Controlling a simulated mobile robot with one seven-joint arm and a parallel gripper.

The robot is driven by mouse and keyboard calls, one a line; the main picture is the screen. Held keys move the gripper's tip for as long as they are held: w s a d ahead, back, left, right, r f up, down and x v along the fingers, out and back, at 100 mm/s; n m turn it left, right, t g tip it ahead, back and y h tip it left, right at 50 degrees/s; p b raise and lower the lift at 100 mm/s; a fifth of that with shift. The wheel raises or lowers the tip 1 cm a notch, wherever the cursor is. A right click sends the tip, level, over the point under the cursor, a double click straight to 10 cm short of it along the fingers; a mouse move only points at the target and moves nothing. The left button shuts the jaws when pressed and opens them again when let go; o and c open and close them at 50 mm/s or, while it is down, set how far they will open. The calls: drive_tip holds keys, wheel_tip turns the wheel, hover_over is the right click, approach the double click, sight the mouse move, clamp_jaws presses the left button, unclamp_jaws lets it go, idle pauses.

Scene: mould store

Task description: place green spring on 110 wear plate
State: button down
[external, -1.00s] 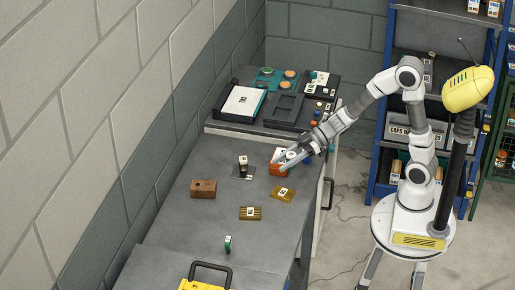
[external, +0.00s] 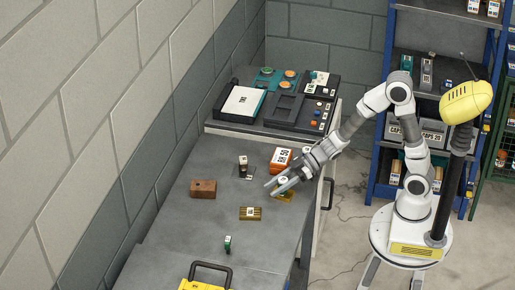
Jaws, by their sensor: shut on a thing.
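My gripper (external: 283,184) is low over the right side of the bench, with its fingers shut on a small greenish, white-topped piece that looks like the green spring (external: 283,181). The fingers hide much of it. A brass-yellow plate with a white label (external: 287,195) lies directly under the gripper and is partly covered. I cannot tell whether the held piece touches it. A second brass plate with a white label (external: 250,213) lies in the open to the left and nearer. The plate numbers are too small to read, so I cannot tell which is 110.
An orange labelled box (external: 280,160) stands just behind the gripper. A dark labelled piece (external: 243,166) stands on a thin grey plate. A brown block (external: 203,189) is at left, a small green labelled piece (external: 227,244) in front, and a yellow case (external: 203,284) at the near edge.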

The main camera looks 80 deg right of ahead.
drive_tip(key=shift+f, duration=0.2)
drive_tip(key=shift+c, duration=2.2)
unclamp_jaws()
drive_tip(key=shift+r, duration=0.1)
drive_tip(key=shift+d+r, duration=0.1)
drive_tip(key=shift+r, duration=0.15)
drive_tip(key=p+v, duration=0.3)
drive_tip(key=v, duration=0.7)
drive_tip(key=shift+f+p, duration=0.15)
drive_tip(key=shift+p, duration=0.15)
drive_tip(key=shift+b+v, duration=0.35)
drive_tip(key=shift+v, duration=0.65)
